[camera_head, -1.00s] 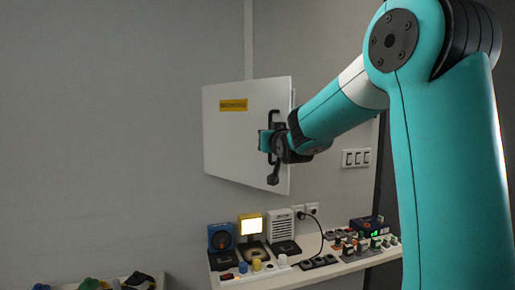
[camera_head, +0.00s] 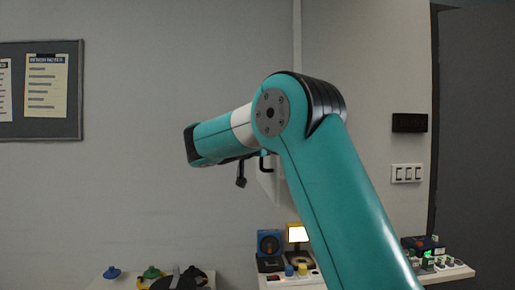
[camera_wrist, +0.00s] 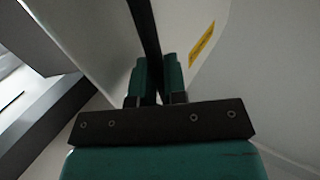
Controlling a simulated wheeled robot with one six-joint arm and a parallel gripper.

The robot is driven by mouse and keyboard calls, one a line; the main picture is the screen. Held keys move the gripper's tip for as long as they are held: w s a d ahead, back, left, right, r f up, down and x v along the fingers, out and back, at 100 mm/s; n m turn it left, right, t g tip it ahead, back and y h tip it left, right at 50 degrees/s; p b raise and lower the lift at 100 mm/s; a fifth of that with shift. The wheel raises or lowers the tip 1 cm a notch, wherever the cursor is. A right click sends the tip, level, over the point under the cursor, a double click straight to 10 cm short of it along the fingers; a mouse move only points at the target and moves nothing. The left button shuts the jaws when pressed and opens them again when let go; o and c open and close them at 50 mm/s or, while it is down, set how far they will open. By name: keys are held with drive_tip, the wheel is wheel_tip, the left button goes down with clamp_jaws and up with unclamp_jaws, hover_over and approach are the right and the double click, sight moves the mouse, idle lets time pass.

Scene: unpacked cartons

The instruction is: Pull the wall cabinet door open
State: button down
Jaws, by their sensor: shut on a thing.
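The wall cabinet door (camera_wrist: 100,40) is a white panel with a yellow label (camera_wrist: 201,43), close in front of my gripper in the wrist view. My gripper (camera_wrist: 157,72) has its two teal fingers shut on the black bar handle (camera_wrist: 144,28) of the door. In the head view my arm covers most of the cabinet. How far the door stands open cannot be told.
A light switch panel (camera_head: 407,173) is on the wall at right. A notice board (camera_head: 42,92) hangs at left. The wall between is bare.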

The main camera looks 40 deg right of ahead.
drive_tip(key=shift+w+a, duration=0.1)
drive_tip(key=shift+w, duration=0.05)
drive_tip(key=c, duration=1.2)
unclamp_jaws()
drive_tip(key=shift+a, duration=0.1)
